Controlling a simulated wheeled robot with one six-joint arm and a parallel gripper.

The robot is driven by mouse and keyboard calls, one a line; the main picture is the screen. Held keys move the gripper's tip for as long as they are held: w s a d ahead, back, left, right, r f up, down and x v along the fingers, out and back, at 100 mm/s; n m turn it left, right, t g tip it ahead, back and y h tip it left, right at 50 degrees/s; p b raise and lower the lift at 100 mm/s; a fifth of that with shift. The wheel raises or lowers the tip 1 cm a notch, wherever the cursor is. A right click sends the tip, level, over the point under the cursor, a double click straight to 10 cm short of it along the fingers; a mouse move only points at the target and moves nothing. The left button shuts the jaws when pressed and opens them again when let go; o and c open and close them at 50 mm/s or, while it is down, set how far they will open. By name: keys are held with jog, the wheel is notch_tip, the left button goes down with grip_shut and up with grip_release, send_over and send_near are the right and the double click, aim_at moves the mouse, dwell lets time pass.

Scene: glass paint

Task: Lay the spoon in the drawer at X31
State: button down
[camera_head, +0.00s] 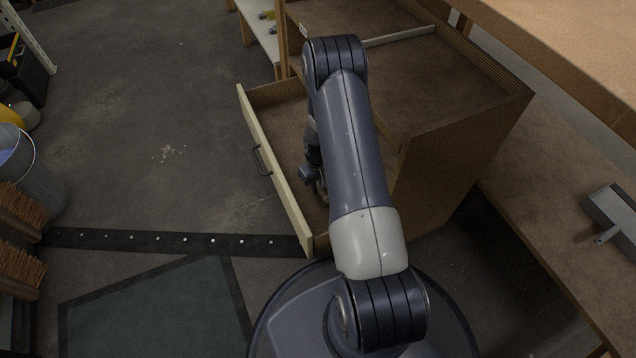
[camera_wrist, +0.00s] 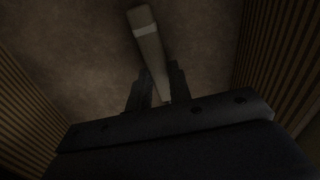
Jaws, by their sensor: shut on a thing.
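The drawer (camera_head: 286,152) stands open from the wooden cabinet (camera_head: 450,150), with a pale front panel and a dark handle. My arm reaches down into it and hides much of its inside. My gripper (camera_wrist: 158,92) is inside the drawer in the wrist view, shut on the pale handle-like length of the spoon (camera_wrist: 148,45). The spoon points away from my gripper, over or on the brown drawer floor (camera_wrist: 80,50); I cannot tell whether it touches it. The spoon's other end is hidden by the gripper. No X31 label is readable.
Ribbed drawer walls rise on the left (camera_wrist: 30,115) and right (camera_wrist: 280,60) in the wrist view. In the head view, a grey bucket (camera_head: 35,175) and brushes (camera_head: 20,215) stand far left. A workbench (camera_head: 560,45) is at right. The floor left of the drawer is clear.

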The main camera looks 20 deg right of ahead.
jog(key=shift+f, duration=0.25)
jog(key=shift+r, duration=0.15)
dwell(0.5)
jog(key=c, duration=0.6)
grip_release()
jog(key=shift+r, duration=0.15)
jog(key=shift+r+p, duration=2.2)
jog(key=shift+r, duration=1.65)
